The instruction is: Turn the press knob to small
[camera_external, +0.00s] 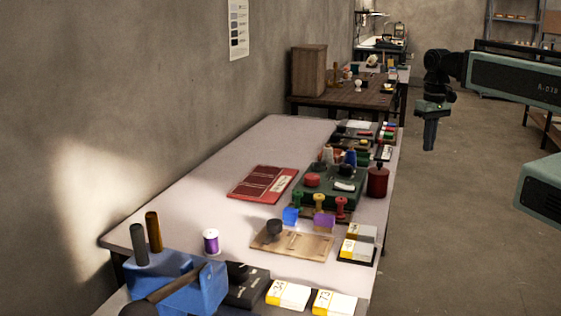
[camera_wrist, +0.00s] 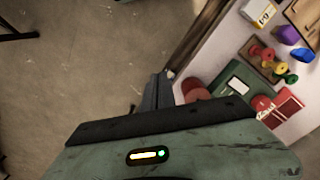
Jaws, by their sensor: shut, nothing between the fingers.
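My gripper (camera_external: 430,135) hangs pointing down at the right of the table in the external view, over the floor and apart from everything. It is shut and empty. In the wrist view, its fingers (camera_wrist: 158,92) show closed near the table edge. A green device (camera_external: 318,197) with a red knob (camera_external: 312,180) and a dark knob (camera_external: 345,169) stands in the middle of the table. It also shows partly in the wrist view (camera_wrist: 237,85). I cannot tell which knob is the press knob, and its markings are too small to read. A blue press-like machine (camera_external: 185,285) stands at the near left.
A dark red canister (camera_external: 377,182) stands at the table's right edge beside the green device. Colored stampers (camera_external: 320,203), a wooden board (camera_external: 290,243), a purple thread spool (camera_external: 211,241) and a red booklet (camera_external: 262,183) lie on the table (camera_external: 190,207).

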